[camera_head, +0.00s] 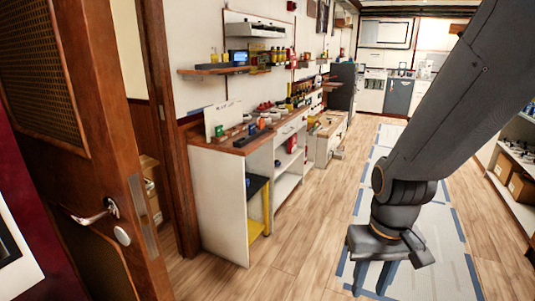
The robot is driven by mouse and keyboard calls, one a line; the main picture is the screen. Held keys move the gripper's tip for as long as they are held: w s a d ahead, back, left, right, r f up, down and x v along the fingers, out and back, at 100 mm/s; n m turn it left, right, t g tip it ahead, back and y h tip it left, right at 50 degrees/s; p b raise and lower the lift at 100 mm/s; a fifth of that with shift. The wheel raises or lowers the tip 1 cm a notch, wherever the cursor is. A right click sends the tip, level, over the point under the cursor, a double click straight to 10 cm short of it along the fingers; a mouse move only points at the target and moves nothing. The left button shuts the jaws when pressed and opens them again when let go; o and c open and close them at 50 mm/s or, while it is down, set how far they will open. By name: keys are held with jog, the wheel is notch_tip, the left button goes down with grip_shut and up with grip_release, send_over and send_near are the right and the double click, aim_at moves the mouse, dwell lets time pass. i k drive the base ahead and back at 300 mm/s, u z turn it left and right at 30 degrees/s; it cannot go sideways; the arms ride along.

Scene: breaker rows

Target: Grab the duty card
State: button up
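I cannot pick out the duty card for certain. A white upright card or sheet (222,120) stands at the near end of the wooden counter, but its print is too small to read. My gripper (372,286) hangs at the lower right over the floor, pointing down. Its two fingers are apart with nothing seen between them. It is well to the right of the counter and away from the white sheet.
A wooden door (90,150) with a metal handle stands open at the left. The long counter (225,190) holds several small items, with shelves above. Floor between counter and taped mat (440,225) is clear. Shelving (515,195) stands at right.

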aim_at(219, 129)
jog(key=u, duration=0.15)
jog(key=i, duration=1.95)
jog(key=u, duration=0.9)
jog(key=i, duration=1.15)
jog(key=u, duration=0.35)
